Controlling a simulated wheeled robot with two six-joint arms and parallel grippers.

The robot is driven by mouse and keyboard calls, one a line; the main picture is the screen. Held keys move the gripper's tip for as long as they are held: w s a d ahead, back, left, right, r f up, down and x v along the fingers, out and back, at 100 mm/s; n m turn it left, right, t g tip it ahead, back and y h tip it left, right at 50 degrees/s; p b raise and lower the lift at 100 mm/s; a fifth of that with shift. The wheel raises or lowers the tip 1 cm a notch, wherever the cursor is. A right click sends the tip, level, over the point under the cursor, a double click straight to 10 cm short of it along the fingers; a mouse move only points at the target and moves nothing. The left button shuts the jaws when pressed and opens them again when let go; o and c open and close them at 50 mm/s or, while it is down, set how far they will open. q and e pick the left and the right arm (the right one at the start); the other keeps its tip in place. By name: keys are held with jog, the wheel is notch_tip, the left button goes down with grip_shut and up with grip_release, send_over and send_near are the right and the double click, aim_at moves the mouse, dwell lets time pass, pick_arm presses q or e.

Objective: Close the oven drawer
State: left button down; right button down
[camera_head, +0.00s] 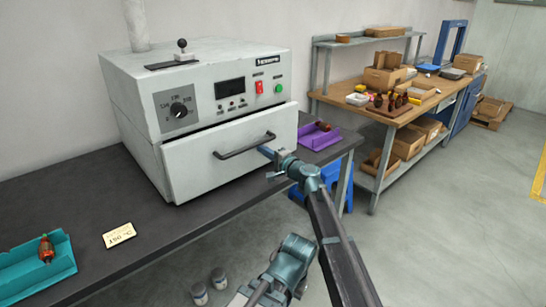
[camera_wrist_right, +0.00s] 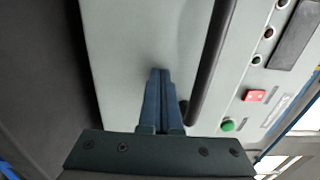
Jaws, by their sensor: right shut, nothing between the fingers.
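The grey oven (camera_head: 125,95) stands on a dark bench. Its drawer (camera_head: 200,170) sits slightly proud of the body, with a dark gap along the top edge. A dark bar handle (camera_head: 240,148) crosses the drawer front. My right gripper (camera_head: 265,151) is shut and empty, its fingertips at the drawer front near the handle's right end. In the right wrist view the shut blue fingers (camera_wrist_right: 160,75) point at the pale drawer front (camera_wrist_right: 125,60), beside the handle (camera_wrist_right: 212,60). Whether they touch the front I cannot tell.
A teal tray (camera_head: 65,262) with a red and copper part (camera_head: 46,249) and a labelled card (camera_head: 118,235) lie on the bench's left. A purple tray (camera_head: 318,138) is right of the oven. A wooden workbench (camera_head: 400,122) stands behind at right; open floor lies in front.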

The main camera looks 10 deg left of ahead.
pick_arm(q)
jog(key=shift+w+a, duration=0.3)
pick_arm(e)
jog(key=x, duration=0.2)
jog(key=shift+w+a, duration=0.3)
jog(key=shift+w+a+r, duration=0.1)
